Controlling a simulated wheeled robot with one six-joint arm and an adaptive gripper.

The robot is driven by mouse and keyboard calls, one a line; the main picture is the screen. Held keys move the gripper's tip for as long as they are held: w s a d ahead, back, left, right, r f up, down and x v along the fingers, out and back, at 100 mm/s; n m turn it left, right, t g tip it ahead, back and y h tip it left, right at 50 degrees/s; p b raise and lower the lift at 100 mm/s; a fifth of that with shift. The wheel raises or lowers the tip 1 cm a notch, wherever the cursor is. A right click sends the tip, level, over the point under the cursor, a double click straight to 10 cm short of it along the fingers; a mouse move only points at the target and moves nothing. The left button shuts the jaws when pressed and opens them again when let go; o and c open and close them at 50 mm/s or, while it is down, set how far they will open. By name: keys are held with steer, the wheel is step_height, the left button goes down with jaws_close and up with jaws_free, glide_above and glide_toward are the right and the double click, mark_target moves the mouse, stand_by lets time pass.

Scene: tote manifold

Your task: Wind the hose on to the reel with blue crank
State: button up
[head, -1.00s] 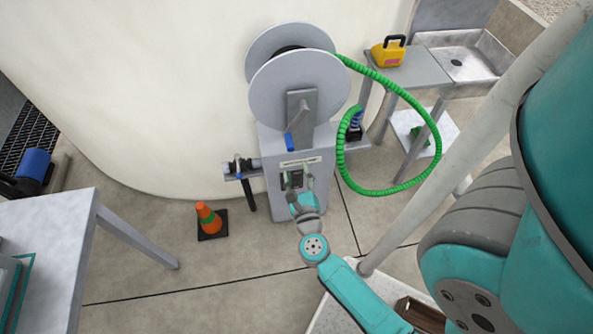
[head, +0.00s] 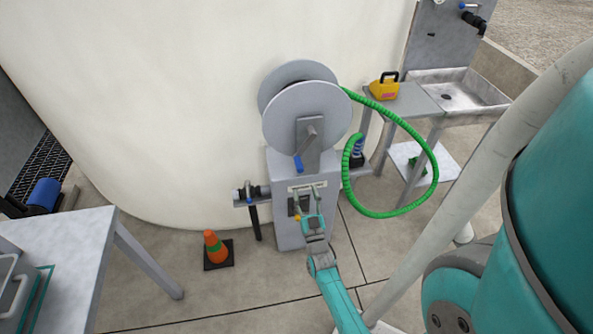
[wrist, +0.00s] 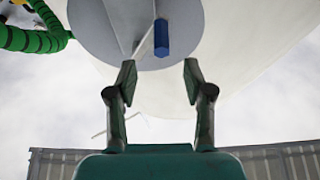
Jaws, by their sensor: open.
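The grey reel (head: 306,117) stands on a grey pedestal (head: 318,230) against the large cream tank. Its crank has a blue handle (head: 298,163) that hangs low, just left of the crank arm. The green hose (head: 428,165) loops out from the reel's right side and back to a fitting beside the pedestal. My gripper (head: 306,195) is in front of the pedestal, below the blue handle. In the wrist view my gripper (wrist: 158,90) is open and empty, with the blue handle (wrist: 161,38) beyond and between its fingers, apart from them. The reel (wrist: 120,25) is behind it.
An orange cone (head: 215,248) stands on the floor at left. A grey table (head: 60,255) is at lower left. A yellow jug (head: 384,88) stands on a bench beside a sink (head: 455,92) at right.

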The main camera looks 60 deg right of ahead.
mark_target(297, 156)
steer(key=x, duration=1)
steer(key=shift+w+d+r, duration=0.15)
steer(key=shift+w+d, duration=0.05)
steer(key=shift+w, duration=0.15)
jaws_close()
